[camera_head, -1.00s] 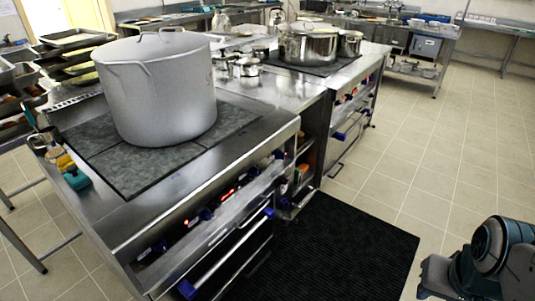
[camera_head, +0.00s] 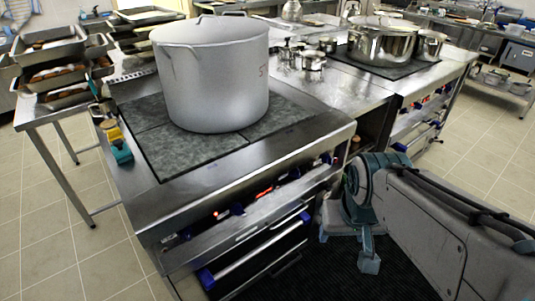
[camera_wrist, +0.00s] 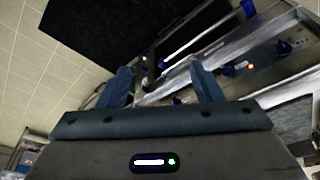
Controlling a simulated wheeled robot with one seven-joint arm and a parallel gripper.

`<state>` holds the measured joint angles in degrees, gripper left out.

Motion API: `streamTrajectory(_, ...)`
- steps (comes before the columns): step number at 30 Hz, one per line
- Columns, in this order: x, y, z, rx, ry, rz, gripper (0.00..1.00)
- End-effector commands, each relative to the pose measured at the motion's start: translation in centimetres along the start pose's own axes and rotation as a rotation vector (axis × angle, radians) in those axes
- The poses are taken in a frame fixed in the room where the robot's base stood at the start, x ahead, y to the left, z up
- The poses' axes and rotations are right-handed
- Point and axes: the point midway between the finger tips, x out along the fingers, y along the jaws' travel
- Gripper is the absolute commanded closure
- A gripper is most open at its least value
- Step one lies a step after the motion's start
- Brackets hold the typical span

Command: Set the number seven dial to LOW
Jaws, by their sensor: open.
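The steel stove (camera_head: 255,165) has a row of small blue dials along its front panel, such as one dial (camera_head: 237,208) in the head view. Red lights glow beside some dials. No dial numbers or LOW mark are readable, so I cannot tell which is number seven. My gripper (camera_head: 347,250) is in front of the stove's right part, apart from the panel. In the wrist view my gripper (camera_wrist: 163,82) has its two blue fingers spread, with nothing between them. The panel (camera_wrist: 270,60) shows beyond the fingers, with a blue dial (camera_wrist: 283,47) at upper right.
A large grey stockpot (camera_head: 212,80) stands on the stove top. Blue-ended oven handles (camera_head: 255,250) stick out below the dials. A black mat (camera_head: 340,275) lies on the floor in front.

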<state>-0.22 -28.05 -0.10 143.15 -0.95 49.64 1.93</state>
Motion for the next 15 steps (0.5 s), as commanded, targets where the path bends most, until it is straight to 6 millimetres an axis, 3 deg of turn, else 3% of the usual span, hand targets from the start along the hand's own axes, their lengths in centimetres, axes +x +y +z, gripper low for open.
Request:
streamTrajectory(5,4.5,2.4,-4.5,0.024,0.135,0.070,0.41)
streamTrajectory(15,15.7,7.5,-19.9,-0.055,0.630,0.152,0.41)
